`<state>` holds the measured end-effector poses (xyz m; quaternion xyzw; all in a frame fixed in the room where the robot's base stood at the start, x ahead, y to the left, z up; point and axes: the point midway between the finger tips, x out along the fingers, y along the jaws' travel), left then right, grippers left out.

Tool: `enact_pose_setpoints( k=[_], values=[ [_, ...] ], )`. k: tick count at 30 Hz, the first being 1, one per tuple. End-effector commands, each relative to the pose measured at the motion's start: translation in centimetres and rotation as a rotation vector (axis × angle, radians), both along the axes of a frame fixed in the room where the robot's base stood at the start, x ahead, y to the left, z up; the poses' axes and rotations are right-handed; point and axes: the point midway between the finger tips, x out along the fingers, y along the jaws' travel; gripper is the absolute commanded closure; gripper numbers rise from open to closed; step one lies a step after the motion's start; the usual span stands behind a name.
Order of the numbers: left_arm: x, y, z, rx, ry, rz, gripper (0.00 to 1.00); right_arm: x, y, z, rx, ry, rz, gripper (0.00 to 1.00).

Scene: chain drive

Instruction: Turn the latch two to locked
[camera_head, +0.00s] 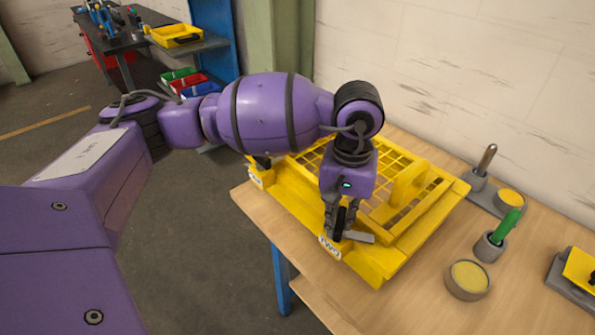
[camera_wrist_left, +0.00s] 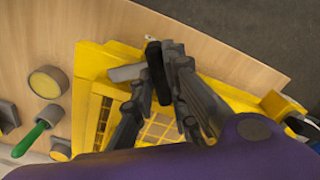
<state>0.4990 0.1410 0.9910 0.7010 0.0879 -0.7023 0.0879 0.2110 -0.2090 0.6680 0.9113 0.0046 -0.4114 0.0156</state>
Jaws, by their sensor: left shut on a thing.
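A yellow guard (camera_head: 428,222) with a grid lid and a raised handle lies on the wooden bench. Latch two sits at its front edge, with a label (camera_head: 329,247) reading "TWO". The latch has a black grip (camera_head: 340,222) and a grey metal bar (camera_head: 358,237) pointing right along the front edge. My left gripper (camera_head: 340,228) points down over the latch, shut on its black grip. In the left wrist view the fingers (camera_wrist_left: 160,75) close around the black grip, and the grey bar (camera_wrist_left: 126,72) sticks out to the left. My right gripper is not in view.
On the bench to the right stand a round pot with a yellow top (camera_head: 468,279), a green-handled tool in a grey holder (camera_head: 490,246) and a grey pin (camera_head: 486,161). Another latch (camera_head: 262,169) sits at the guard's left corner. Bare bench lies in front.

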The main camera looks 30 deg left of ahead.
Motion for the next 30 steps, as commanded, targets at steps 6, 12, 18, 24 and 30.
enact_pose_setpoints(
  k=[6,12,18,24,30],
  values=[
    [0.24,-0.03,0.33,-0.002,-0.008,0.204,1.00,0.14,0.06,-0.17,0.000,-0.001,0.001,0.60],
    [0.27,-0.01,0.40,-0.002,-0.009,0.394,1.00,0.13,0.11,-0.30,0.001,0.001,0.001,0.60],
    [0.30,0.00,0.46,-0.003,-0.010,0.582,1.00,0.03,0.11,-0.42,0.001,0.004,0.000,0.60],
    [0.32,0.02,0.51,-0.003,-0.010,0.749,1.00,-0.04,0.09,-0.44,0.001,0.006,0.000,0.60],
    [0.34,0.05,0.53,-0.004,-0.011,0.875,1.00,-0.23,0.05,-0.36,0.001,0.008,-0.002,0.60]
  ],
)
